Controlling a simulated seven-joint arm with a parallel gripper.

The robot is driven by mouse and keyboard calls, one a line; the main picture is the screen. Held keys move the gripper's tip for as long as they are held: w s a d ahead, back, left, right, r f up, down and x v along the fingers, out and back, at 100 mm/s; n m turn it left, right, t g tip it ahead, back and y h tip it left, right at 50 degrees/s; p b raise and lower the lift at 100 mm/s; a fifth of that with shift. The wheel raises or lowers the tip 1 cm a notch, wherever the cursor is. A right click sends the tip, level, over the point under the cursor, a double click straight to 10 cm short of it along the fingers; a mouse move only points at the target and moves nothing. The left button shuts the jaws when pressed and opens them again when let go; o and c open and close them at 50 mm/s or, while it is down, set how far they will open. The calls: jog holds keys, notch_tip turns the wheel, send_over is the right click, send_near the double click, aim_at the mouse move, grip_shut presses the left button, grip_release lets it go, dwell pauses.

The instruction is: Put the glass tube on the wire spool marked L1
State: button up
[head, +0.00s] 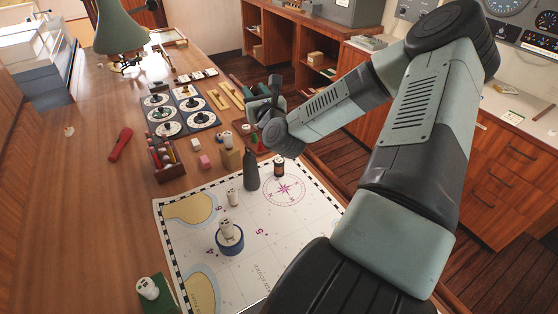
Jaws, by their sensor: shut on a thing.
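My gripper (262,112) is at the far end of my arm, over the middle of the wooden desk near its right edge. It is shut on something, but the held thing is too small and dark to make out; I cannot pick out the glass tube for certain. No L1 mark is readable, so I cannot tell which thing is the wire spool. Another white piece (148,288) is on a green pad.
A chart (193,240) covers the near desk. A dark grey bottle (251,172) and a small dark jar (278,166) stand on it. The left desk is mostly clear.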

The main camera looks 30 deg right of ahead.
jog(key=s+d+m+h, duration=0.1)
jog(key=s+d+h, duration=0.1)
jog(key=s+d, duration=0.25)
send_over(279, 160)
notch_tip(279, 160, down, 11)
jog(key=shift+g, duration=0.3)
jog(key=shift+f, duration=2.05)
jog(key=o, duration=1)
jog(key=shift+f, duration=0.15)
jog(key=shift+o, duration=0.2)
jog(key=v, duration=1.2)
jog(key=shift+d, duration=0.2)
